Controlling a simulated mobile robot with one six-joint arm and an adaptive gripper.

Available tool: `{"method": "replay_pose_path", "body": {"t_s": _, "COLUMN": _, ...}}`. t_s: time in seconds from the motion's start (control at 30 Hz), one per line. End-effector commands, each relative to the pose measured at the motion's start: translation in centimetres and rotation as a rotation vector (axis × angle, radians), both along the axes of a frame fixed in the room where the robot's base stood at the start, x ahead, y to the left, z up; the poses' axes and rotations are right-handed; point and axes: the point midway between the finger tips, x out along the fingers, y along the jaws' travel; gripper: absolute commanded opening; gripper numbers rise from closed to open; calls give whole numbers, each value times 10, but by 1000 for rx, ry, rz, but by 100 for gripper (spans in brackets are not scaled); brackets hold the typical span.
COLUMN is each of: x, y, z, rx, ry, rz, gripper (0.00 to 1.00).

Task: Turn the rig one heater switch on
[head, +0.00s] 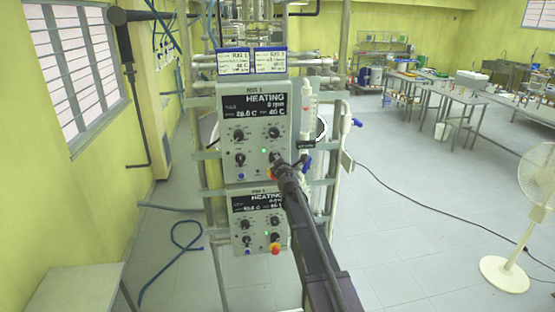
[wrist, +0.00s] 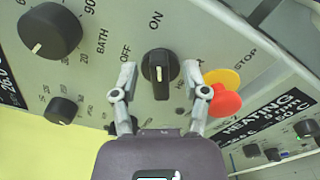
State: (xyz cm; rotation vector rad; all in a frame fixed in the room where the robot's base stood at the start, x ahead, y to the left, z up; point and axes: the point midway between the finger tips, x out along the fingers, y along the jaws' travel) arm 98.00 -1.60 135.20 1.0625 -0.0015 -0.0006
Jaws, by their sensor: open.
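The rig one control box (head: 255,110) is the upper box on the frame in the head view, its screen reading HEATING. My gripper (head: 279,164) is at its lower right and hides part of that corner. In the wrist view, the black heater switch (wrist: 159,62) sits between the OFF and ON labels. Its bar lines up with the ON label in the picture, with a white mark on it. My gripper's open fingers (wrist: 161,76) stand on both sides of the switch. I cannot tell whether either finger touches it.
A red stop button (wrist: 225,101) on a yellow base is close beside one finger. Other black knobs (wrist: 50,30) are on the same panel. The second rig's box (head: 257,218) is directly below. A white fan (head: 507,270) stands far right on open floor.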

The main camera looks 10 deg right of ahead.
Motion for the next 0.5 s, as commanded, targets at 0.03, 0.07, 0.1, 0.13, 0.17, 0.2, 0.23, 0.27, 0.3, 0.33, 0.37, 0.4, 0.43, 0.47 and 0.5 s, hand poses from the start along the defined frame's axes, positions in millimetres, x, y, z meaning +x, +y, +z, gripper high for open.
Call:
{"method": "replay_pose_path", "body": {"t_s": 0.03, "x": -3, "y": 0, "z": 0, "rx": 0, "ry": 0, "rz": 0, "gripper": 59}}
{"method": "replay_pose_path", "body": {"t_s": 0.07, "x": -4, "y": 0, "z": 0, "rx": 0, "ry": 0, "rz": 0, "gripper": 59}}
{"method": "replay_pose_path", "body": {"t_s": 0.1, "x": -7, "y": 0, "z": 0, "rx": 0, "ry": 0, "rz": 0, "gripper": 59}}
{"method": "replay_pose_path", "body": {"t_s": 0.13, "x": -9, "y": 0, "z": 0, "rx": 0, "ry": 0, "rz": 0, "gripper": 59}}
{"method": "replay_pose_path", "body": {"t_s": 0.17, "x": -12, "y": 0, "z": 0, "rx": 0, "ry": 0, "rz": 0, "gripper": 59}}
{"method": "replay_pose_path", "body": {"t_s": 0.2, "x": -16, "y": 0, "z": 0, "rx": 0, "ry": 0, "rz": 0, "gripper": 59}}
{"method": "replay_pose_path", "body": {"t_s": 0.23, "x": -20, "y": 0, "z": 0, "rx": 0, "ry": 0, "rz": 0, "gripper": 59}}
{"method": "replay_pose_path", "body": {"t_s": 0.27, "x": -24, "y": 0, "z": 0, "rx": 0, "ry": 0, "rz": 0, "gripper": 59}}
{"method": "replay_pose_path", "body": {"t_s": 0.3, "x": -29, "y": 0, "z": 0, "rx": 0, "ry": 0, "rz": 0, "gripper": 59}}
{"method": "replay_pose_path", "body": {"t_s": 0.33, "x": -33, "y": 0, "z": 0, "rx": 0, "ry": 0, "rz": 0, "gripper": 59}}
{"method": "replay_pose_path", "body": {"t_s": 0.37, "x": -38, "y": 0, "z": 0, "rx": 0, "ry": 0, "rz": 0, "gripper": 59}}
{"method": "replay_pose_path", "body": {"t_s": 0.4, "x": -44, "y": 0, "z": 0, "rx": 0, "ry": 0, "rz": 0, "gripper": 59}}
{"method": "replay_pose_path", "body": {"t_s": 0.43, "x": -49, "y": 0, "z": 0, "rx": 0, "ry": 0, "rz": 0, "gripper": 59}}
{"method": "replay_pose_path", "body": {"t_s": 0.47, "x": -54, "y": 0, "z": 0, "rx": 0, "ry": 0, "rz": 0, "gripper": 59}}
{"method": "replay_pose_path", "body": {"t_s": 0.5, "x": -61, "y": 0, "z": 0, "rx": 0, "ry": 0, "rz": 0, "gripper": 59}}
